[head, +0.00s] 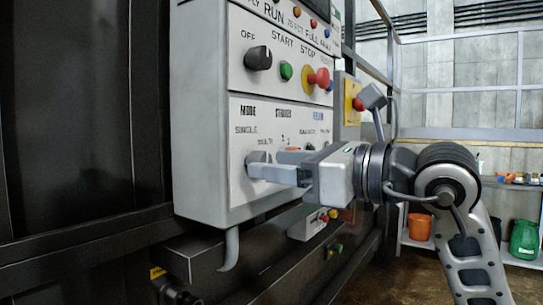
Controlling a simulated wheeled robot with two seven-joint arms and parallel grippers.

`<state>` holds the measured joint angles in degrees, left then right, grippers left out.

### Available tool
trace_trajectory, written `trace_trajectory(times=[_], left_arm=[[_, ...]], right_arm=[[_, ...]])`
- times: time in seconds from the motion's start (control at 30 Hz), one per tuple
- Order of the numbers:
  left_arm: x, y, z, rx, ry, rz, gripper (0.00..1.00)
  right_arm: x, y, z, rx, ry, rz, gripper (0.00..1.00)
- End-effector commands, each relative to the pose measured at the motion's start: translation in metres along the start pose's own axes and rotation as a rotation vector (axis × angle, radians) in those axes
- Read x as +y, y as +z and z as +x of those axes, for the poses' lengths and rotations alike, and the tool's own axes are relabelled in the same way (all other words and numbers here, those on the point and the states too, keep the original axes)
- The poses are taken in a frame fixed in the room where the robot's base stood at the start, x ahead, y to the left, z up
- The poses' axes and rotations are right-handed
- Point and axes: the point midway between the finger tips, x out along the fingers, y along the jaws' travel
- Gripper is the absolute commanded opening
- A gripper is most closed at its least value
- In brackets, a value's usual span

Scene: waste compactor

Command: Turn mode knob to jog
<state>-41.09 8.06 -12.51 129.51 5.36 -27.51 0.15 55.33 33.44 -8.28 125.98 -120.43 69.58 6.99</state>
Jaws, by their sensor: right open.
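The grey control box (205,150) fills the middle of the head view. The mode knob (257,156) is on its lower panel, below the label MODE, and is partly covered by my fingers. SINGLE and MULTI can be read near it; I see no JOG label, and the knob's pointing direction is hidden. My right gripper (263,166) comes in from the right with its jaws open and its fingertips at the knob. I cannot tell whether they touch it. My left gripper is not in view.
Above are a black OFF knob (258,58), a green start button (286,72) and a red stop button (319,78) on yellow. More lower-panel controls are partly hidden behind my gripper. A yellow box (350,98) stands just right. Railings and shelves with buckets are farther back.

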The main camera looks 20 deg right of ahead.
Motion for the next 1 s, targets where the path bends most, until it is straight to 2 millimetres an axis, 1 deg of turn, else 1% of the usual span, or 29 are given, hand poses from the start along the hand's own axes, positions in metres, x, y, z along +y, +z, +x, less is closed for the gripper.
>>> trace_trajectory(times=[0.03, 0.1, 0.2, 0.47, 0.5, 0.57, 0.6, 0.63, 0.67, 1.0], left_arm=[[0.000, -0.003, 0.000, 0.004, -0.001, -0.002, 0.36], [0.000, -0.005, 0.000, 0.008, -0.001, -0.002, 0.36], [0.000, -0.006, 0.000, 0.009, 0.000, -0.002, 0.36], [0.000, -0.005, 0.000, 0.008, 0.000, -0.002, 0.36], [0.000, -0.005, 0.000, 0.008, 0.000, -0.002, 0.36], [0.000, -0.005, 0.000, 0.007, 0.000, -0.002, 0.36], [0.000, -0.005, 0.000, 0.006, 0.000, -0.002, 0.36], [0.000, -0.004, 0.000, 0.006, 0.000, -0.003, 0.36], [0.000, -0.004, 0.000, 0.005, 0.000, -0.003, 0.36], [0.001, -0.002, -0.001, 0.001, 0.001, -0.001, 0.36]], right_arm=[[0.000, 0.001, 0.006, -0.001, 0.002, 0.001, 0.52], [0.000, 0.001, 0.012, 0.000, 0.001, 0.001, 0.52], [0.000, 0.000, 0.017, 0.000, 0.001, 0.000, 0.52], [0.000, 0.000, 0.018, 0.000, 0.000, -0.001, 0.52], [0.000, 0.000, 0.018, 0.000, 0.000, -0.001, 0.49], [0.000, 0.000, 0.018, 0.000, 0.000, -0.001, 0.33], [0.000, 0.000, 0.018, 0.000, 0.000, -0.001, 0.22], [0.000, 0.000, 0.018, 0.000, 0.000, -0.001, 0.13], [0.000, 0.000, 0.018, 0.000, 0.000, 0.000, 0.07], [0.000, 0.000, 0.018, 0.000, 0.000, 0.033, 0.08]])
